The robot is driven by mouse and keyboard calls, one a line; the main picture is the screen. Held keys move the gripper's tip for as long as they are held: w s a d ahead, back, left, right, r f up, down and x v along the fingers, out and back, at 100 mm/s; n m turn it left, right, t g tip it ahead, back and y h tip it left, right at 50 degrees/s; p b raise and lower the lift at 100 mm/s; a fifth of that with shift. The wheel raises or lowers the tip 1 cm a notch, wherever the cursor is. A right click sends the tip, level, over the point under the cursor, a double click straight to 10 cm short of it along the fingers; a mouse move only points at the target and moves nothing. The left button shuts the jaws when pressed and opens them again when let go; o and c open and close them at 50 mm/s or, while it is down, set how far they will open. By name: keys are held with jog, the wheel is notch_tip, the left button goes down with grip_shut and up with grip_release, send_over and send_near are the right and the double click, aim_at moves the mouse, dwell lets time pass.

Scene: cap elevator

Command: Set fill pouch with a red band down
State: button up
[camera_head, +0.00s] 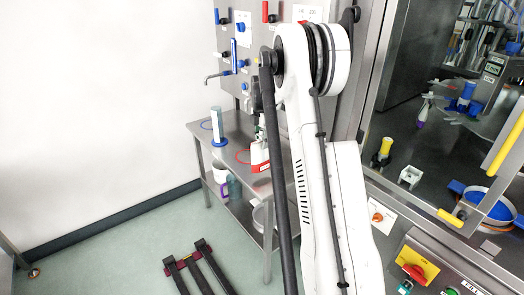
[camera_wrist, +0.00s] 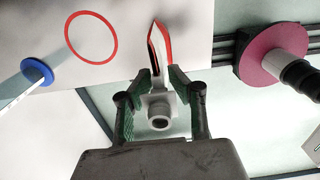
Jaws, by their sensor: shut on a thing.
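The fill pouch with a red band (camera_head: 259,158) is white and red and hangs upright below my gripper (camera_head: 261,125). In the wrist view the pouch (camera_wrist: 159,48) shows its red edges beyond the fingers, with its pale round spout (camera_wrist: 160,112) between them. My gripper (camera_wrist: 160,92) is shut on the pouch at the spout end. The red ring mark (camera_wrist: 91,37) on the steel table (camera_head: 240,130) is empty and lies to the left of the pouch. The pouch is over the table's right side; I cannot tell whether its bottom touches the top.
Containers (camera_head: 222,182) are on the lower shelf. A wall panel with taps (camera_head: 240,50) rises behind. A glazed cabinet (camera_head: 440,110) is at right.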

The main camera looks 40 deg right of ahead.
aim_at(262, 150)
jog(key=shift+f, duration=1.9)
jog(key=shift+f, duration=0.15)
jog(key=o, duration=0.9)
